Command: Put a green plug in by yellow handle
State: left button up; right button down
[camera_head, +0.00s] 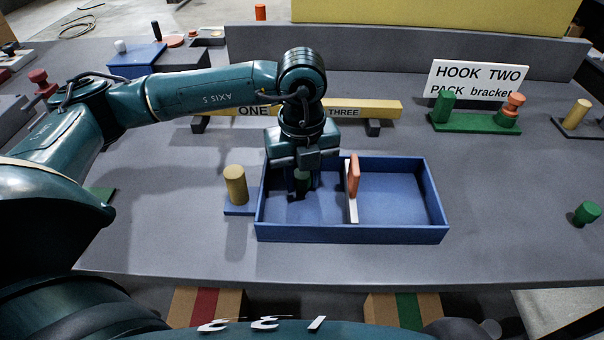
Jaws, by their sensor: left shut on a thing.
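My left gripper (303,170) points down into the left compartment of the blue tray (350,236). It is shut on a green plug (303,183), mostly hidden by the fingers and in shadow. I cannot tell whether the plug touches the tray floor. A yellow handle (235,185), an upright cylinder on a small blue base, stands just outside the tray's left wall, left of the gripper. Another green plug (587,212) lies on the table at the far right. My right gripper is not in view.
A white divider (351,207) with an orange piece (353,176) splits the tray. A yellow bar (375,108) lies behind it. A green bracket (475,123) stands by a white sign (477,80). Another yellow cylinder (577,113) is far right. The right front table is clear.

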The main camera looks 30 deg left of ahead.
pick_arm(q)
jog(key=o, duration=1)
notch_tip(320, 180, up, 13)
jog(key=shift+r, duration=0.1)
